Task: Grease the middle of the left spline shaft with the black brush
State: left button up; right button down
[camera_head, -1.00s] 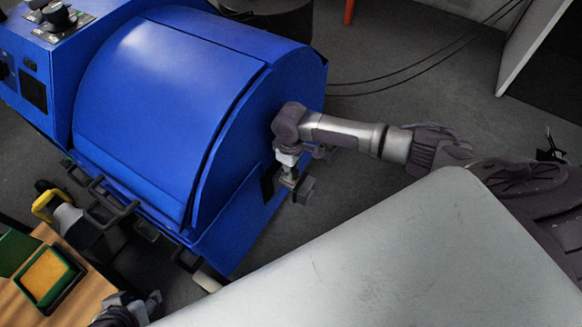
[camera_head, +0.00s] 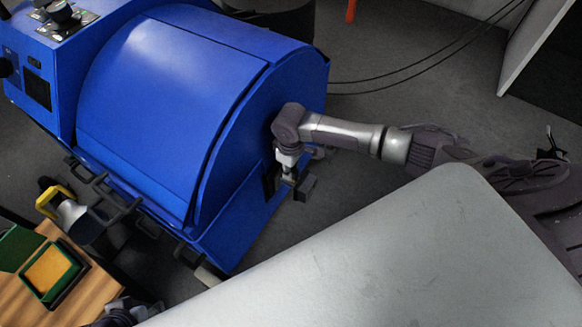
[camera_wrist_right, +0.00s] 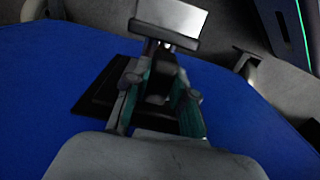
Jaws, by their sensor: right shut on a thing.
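My right gripper (camera_head: 290,172) is at the right side of the blue machine (camera_head: 165,110). In the right wrist view my right gripper (camera_wrist_right: 158,100) is shut on a dark piece between its teal-lined fingers. A pale grey block with a dark band (camera_wrist_right: 168,20) shows just beyond the fingertips. I cannot tell whether the held piece is the black brush or a part of the machine. A black plate (camera_wrist_right: 92,100) lies on the blue face behind the fingers. My left gripper (camera_head: 122,312) shows only partly at the bottom edge. I cannot make out the spline shafts.
A wooden table (camera_head: 85,300) at the lower left bears a green box with a yellow-orange filling (camera_head: 50,270). A yellow and grey tool (camera_head: 58,205) is beside the machine's black handles (camera_head: 110,195). A large grey surface (camera_head: 400,260) fills the lower right. Dark floor lies behind my right arm.

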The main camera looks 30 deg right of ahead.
pick_arm(q)
jog(key=shift+s, duration=0.25)
jog(key=shift+r, duration=0.1)
dwell(0.3)
jog(key=shift+r, duration=0.15)
jog(key=shift+r+p, duration=0.2)
jog(key=shift+p, duration=0.35)
jog(key=shift+w+f+p, duration=0.1)
jog(key=shift+f+p, duration=0.25)
jog(key=shift+p, duration=0.05)
jog(key=shift+w, duration=0.2)
dwell(0.5)
